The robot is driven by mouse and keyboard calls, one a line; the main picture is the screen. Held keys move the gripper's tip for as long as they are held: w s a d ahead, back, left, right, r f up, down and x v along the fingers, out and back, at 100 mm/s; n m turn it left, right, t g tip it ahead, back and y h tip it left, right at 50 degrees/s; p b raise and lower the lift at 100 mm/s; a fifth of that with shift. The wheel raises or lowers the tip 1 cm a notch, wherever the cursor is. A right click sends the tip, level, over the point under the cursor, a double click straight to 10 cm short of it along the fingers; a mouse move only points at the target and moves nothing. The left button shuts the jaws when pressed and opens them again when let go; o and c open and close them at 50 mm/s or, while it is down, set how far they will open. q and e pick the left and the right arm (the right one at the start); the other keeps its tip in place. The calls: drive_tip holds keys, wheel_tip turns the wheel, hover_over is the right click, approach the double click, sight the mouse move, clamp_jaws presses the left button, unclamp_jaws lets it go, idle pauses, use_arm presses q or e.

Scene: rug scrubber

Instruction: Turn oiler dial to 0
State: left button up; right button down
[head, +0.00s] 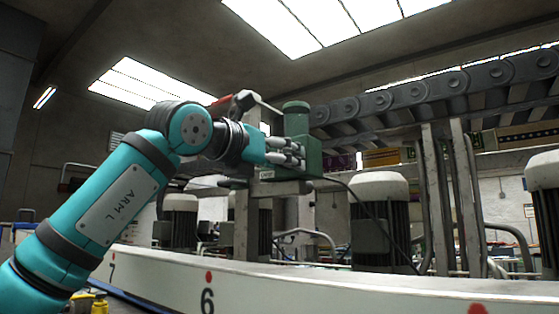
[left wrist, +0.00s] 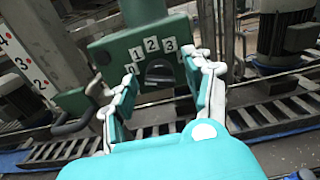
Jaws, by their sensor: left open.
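The oiler is a green box (head: 308,158) with a green cylinder on top in the head view. In the left wrist view, its green face (left wrist: 112,45) carries an arc of white number tags, with 1, 2 and 3 readable and the outer tags partly covered or too small to read. The dark dial (left wrist: 160,73) is below the arc; its setting is unclear. My left gripper (head: 288,153) is in front of the oiler, and in the left wrist view (left wrist: 163,88) its fingers are open on either side of the dial, with a gap. My right gripper is not in view.
A white beam (head: 250,284) with red dots and numbers crosses the front. Grey-capped motors (head: 380,225) and upright metal posts stand behind it. A roller chain (head: 420,97) runs overhead at right. A grey handle (left wrist: 75,124) is left of the oiler in the left wrist view.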

use_arm(q)
drive_tip(key=v, duration=1.2)
idle(0.4)
